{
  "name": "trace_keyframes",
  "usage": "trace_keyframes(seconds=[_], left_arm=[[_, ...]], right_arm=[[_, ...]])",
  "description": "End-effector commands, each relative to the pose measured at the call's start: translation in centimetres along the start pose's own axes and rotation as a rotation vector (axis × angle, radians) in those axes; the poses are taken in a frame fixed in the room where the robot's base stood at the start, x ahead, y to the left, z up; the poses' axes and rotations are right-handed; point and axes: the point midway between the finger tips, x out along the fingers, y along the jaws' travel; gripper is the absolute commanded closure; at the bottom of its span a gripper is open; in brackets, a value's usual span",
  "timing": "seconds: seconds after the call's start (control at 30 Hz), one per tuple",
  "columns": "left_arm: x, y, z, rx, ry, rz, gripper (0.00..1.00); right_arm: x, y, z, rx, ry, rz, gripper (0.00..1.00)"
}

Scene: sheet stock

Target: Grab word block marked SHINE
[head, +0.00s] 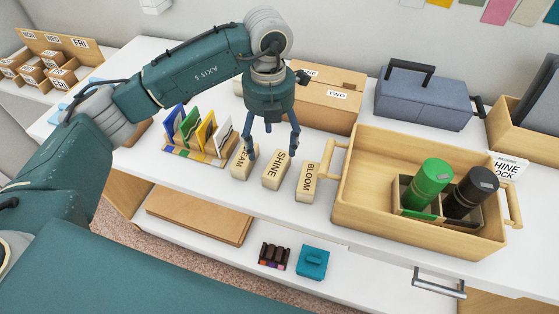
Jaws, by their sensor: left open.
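The word block marked SHINE (276,170) is a light wooden block lying on the white counter. It sits between two similar blocks, one on the left (241,165) whose word is partly hidden, and one marked BLOOM (307,182) on the right. My left gripper (271,153) points down over the row of blocks. It is open, with one finger in front of the left block and the other by the top right of the SHINE block. I cannot tell whether the fingers touch anything. My right gripper does not show.
A wooden tray (381,226) with a green and a black canister stands right of the blocks. A rack of coloured cards (191,155) is on the left. A cardboard box (331,115) marked TWO and a grey-blue toolbox (424,99) stand behind.

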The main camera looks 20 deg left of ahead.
Motion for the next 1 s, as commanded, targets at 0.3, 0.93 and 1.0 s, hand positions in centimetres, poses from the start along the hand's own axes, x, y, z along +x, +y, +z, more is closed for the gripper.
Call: trace_keyframes(seconds=[0.3, 0.93, 1.0], left_arm=[[3.4, -0.1, 0.0, 0.001, 0.001, -0.002, 0.28], [8.6, -0.5, 0.3, 0.002, -0.001, -0.002, 0.28], [8.6, -0.5, 0.3, 0.002, -0.001, -0.003, 0.38]], right_arm=[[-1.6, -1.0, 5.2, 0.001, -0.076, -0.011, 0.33], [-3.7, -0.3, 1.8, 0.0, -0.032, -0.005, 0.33], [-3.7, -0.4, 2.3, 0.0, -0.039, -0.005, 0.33]])
